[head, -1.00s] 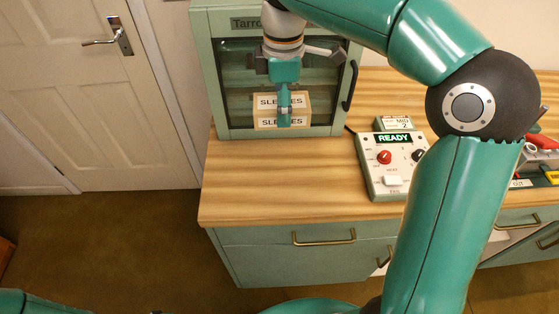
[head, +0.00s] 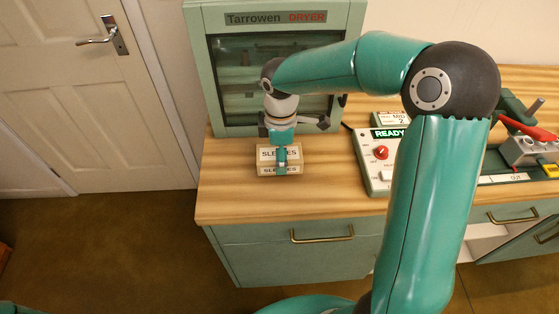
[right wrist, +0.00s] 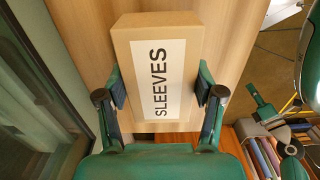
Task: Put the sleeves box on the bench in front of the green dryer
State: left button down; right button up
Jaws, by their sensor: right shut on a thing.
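The sleeves box (head: 294,154) is a tan carton with a white SLEEVES label. My right gripper (head: 281,168) is shut on it from above, with a finger on each side. The right wrist view shows the box (right wrist: 188,32) between the two fingers (right wrist: 163,94). The box is at or just above the wooden bench (head: 230,195), in front of the green dryer (head: 199,75); I cannot tell whether it touches the wood. My right wrist and forearm cover part of the dryer's glass door.
A control box with a READY display (head: 389,134) and a red knob stands right of the sleeves box. A grey device with red handles (head: 525,150) is farther right. Bare bench lies left of and in front of the box. A white door (head: 75,110) is at the left.

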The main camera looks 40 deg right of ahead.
jog(key=shift+f, duration=1.35)
jog(key=o, duration=1.2)
jog(key=shift+f, duration=0.1)
notch_tip(320, 180, up, 12)
jog(key=shift+r, duration=0.15)
